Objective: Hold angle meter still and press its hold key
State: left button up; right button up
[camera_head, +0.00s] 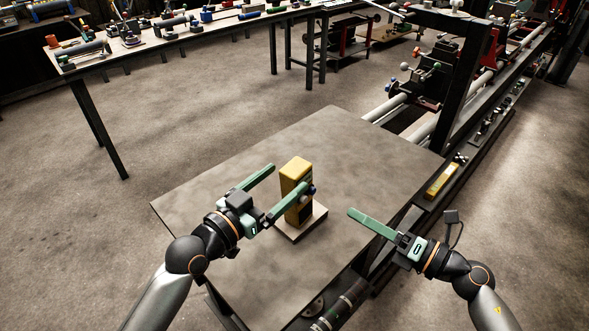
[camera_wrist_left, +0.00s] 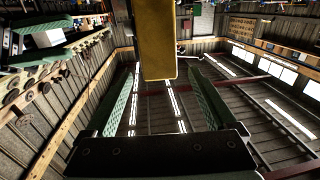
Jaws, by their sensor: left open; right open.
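The angle meter is a yellow upright block (camera_head: 296,179) on a small pale base plate (camera_head: 300,228), on the grey table. My left gripper (camera_head: 290,177) is open at the meter's left. In the left wrist view the yellow block (camera_wrist_left: 157,42) shows between the open fingers (camera_wrist_left: 163,82); contact cannot be told. My right gripper (camera_head: 352,212) is open and empty, right of the meter and apart from it. The hold key cannot be made out.
The grey table top (camera_head: 225,190) is otherwise bare. A lathe with long rails (camera_head: 480,85) runs along the right, with a yellow bar-shaped item (camera_head: 442,180) on its near side. A long bench (camera_head: 150,45) with several tools stands at the back left.

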aim_at(297, 165)
pick_arm(q)
jog(key=shift+x, duration=2.75)
jog(key=shift+a, duration=0.1)
grip_shut()
jog(key=shift+f, duration=0.2)
pick_arm(e)
jog(key=shift+c, duration=0.2)
jog(key=c, duration=0.7)
pick_arm(q)
jog(key=shift+s+f, duration=0.1)
pick_arm(e)
grip_shut()
pick_arm(q)
jog(key=shift+f, duration=0.1)
